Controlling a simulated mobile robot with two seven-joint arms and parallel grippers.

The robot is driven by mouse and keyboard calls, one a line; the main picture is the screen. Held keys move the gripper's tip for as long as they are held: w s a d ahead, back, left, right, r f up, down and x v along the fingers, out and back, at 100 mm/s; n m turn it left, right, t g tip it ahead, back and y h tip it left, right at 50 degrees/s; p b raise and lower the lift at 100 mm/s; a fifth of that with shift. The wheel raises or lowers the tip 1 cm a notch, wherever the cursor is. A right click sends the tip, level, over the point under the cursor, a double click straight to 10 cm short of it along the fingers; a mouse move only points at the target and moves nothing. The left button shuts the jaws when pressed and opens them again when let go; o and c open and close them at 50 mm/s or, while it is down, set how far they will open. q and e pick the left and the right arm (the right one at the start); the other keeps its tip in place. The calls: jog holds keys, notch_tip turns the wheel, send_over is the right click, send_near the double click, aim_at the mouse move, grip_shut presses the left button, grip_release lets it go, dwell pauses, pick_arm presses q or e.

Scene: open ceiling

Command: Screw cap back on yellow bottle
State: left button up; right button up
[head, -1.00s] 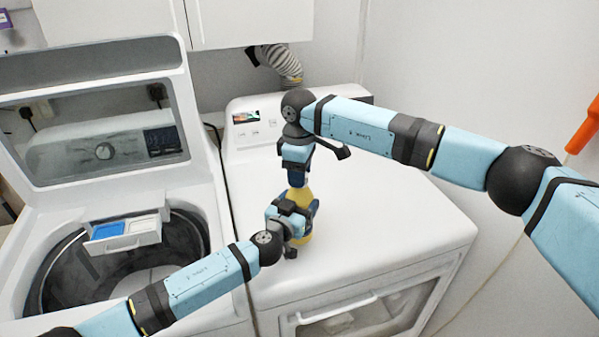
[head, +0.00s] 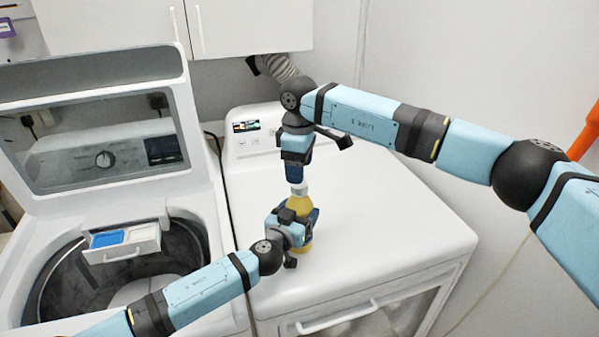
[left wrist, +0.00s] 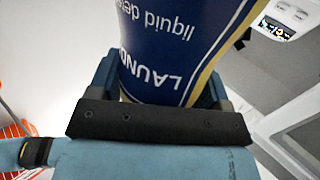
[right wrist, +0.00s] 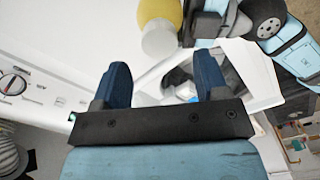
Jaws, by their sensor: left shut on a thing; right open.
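The yellow bottle (head: 299,207) stands upright on the white dryer top, with a white cap (head: 298,189) at its top. My left gripper (head: 296,229) is shut around its body; the left wrist view shows the blue "LAUNDRY liquid detergent" label (left wrist: 185,40) between the fingers. My right gripper (head: 294,174) points down just above the cap. In the right wrist view its fingers (right wrist: 162,78) are open and empty, with the cap (right wrist: 160,41) beyond their tips. I cannot tell how tightly the cap sits.
The dryer top (head: 390,210) is clear around the bottle. On the left, a washing machine (head: 190,215) has its lid up and an open tub with a drawer (head: 122,243). A ribbed hose (head: 279,67) is behind the dryer, and cabinets (head: 250,25) hang above.

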jog(key=shift+c, duration=0.4)
jog(key=n, duration=0.4)
jog(key=shift+r, duration=0.2)
jog(key=n, duration=0.4)
jog(key=shift+r+n, duration=0.15)
jog(key=shift+n, duration=0.15)
jog(key=n, duration=0.6)
jog(key=shift+r, duration=0.3)
jog(key=n, duration=0.4)
jog(key=shift+r+n, duration=0.15)
jog(key=shift+n, duration=0.25)
jog(key=n, duration=0.4)
jog(key=shift+r, duration=0.2)
jog(key=n, duration=0.4)
jog(key=shift+r, duration=0.15)
jog(key=n, duration=0.6)
jog(key=shift+r+n, duration=0.25)
jog(key=shift+n, duration=0.05)
jog(key=n, duration=0.4)
jog(key=shift+r, duration=0.2)
